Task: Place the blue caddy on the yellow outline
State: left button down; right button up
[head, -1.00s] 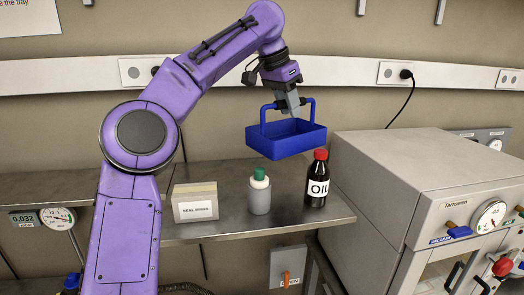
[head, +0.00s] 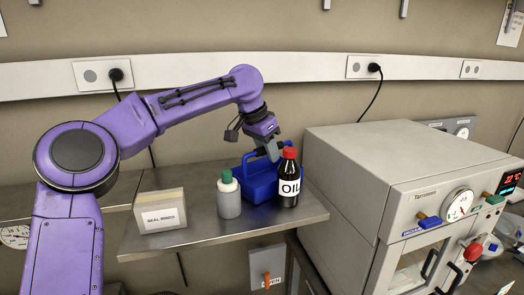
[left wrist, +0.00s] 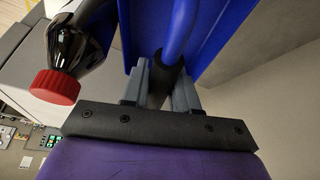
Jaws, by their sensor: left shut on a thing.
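The blue caddy (head: 259,188) is low over the back of the steel shelf, behind the bottles. Its underside is partly hidden, so I cannot tell whether it touches the shelf. My left gripper (head: 273,153) is shut on the caddy's handle. In the left wrist view, the fingers (left wrist: 161,82) close around the dark grip on the blue handle (left wrist: 181,35), with the caddy's blue wall (left wrist: 220,35) beyond. The yellow outline is not visible in either view. My right gripper is not in view.
The dark oil bottle (head: 290,185) with a red cap stands close in front of the caddy. A grey bottle (head: 229,200) with a green cap and a seal rings box (head: 161,214) stand left. A large grey oven (head: 375,180) borders the shelf on the right.

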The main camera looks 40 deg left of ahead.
pick_arm(q)
jog(key=shift+s+a+r, duration=0.1)
jog(key=shift+s+a, duration=0.1)
jog(key=shift+s, duration=0.25)
jog(key=c, duration=1.2)
grip_release()
jog(key=shift+d, duration=0.15)
jog(key=o, duration=0.3)
jog(key=shift+w+d+f, duration=0.1)
jog(key=shift+w+f, duration=0.1)
jog(key=shift+o, duration=0.2)
